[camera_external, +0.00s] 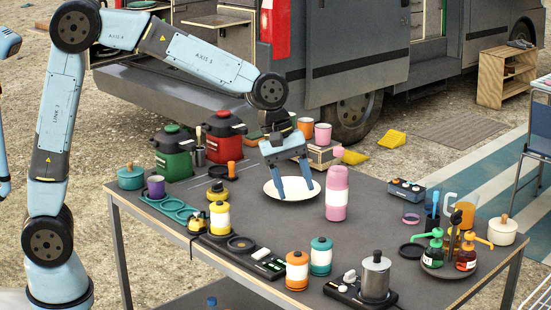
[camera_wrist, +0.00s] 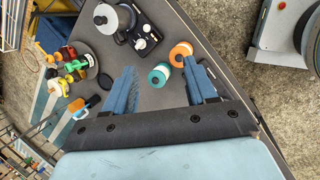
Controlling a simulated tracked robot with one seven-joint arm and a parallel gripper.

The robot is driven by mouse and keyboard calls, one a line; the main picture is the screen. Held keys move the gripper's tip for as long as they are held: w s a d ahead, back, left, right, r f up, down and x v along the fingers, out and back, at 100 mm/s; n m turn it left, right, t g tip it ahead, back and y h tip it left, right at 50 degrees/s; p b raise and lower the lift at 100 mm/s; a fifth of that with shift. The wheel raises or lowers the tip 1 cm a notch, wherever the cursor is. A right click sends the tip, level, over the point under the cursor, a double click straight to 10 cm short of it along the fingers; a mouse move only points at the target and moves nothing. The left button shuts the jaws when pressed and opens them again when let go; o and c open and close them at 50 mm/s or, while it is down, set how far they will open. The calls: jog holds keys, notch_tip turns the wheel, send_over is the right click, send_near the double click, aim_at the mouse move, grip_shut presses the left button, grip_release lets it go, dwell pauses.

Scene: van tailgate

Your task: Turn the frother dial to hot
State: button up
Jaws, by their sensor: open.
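The frother is a metal jug (camera_external: 375,278) on a black base (camera_external: 343,292) near the table's front right. White knob-like parts, probably the dial (camera_external: 349,276), sit on the base left of the jug. In the wrist view the jug (camera_wrist: 107,17) is at the top, with the white dial (camera_wrist: 141,43) beside it. The dial's markings are too small to read. My gripper (camera_external: 296,193) is open and empty above the white plate, up and left of the frother. In the wrist view its fingers (camera_wrist: 158,65) point toward the frother and are apart from it.
An orange-and-white jar (camera_external: 297,271) and a teal-and-white jar (camera_external: 320,256) stand left of the frother. A tall pink bottle (camera_external: 336,194) stands right of my gripper. A round tray (camera_external: 440,270) with syrup bottles is on the right. A white plate (camera_external: 273,190) lies below my gripper.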

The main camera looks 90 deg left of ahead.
aim_at(351, 271)
jog(key=w+a+f+n+h, duration=0.1)
jog(key=w+a+f+n, duration=0.55)
jog(key=w+f, duration=0.35)
jog(key=shift+n, duration=0.25)
jog(key=x, duration=1.3)
jog(key=shift+s+d+f, duration=0.25)
jog(key=shift+d+f, duration=0.05)
jog(key=shift+d, duration=0.2)
jog(key=shift+c, duration=0.2)
grip_shut()
jog(key=shift+a+m, duration=0.1)
jog(key=shift+m, duration=0.3)
jog(key=m, duration=0.1)
jog(key=m+g, duration=0.1)
jog(key=shift+w+r+m+h, duration=0.1)
jog(key=shift+w+m+h, duration=0.1)
jog(key=shift+m+h, duration=0.15)
jog(key=shift+w+m+g+h, duration=0.2)
jog(key=shift+m+g, duration=0.7)
jog(key=shift+m, duration=1.15)
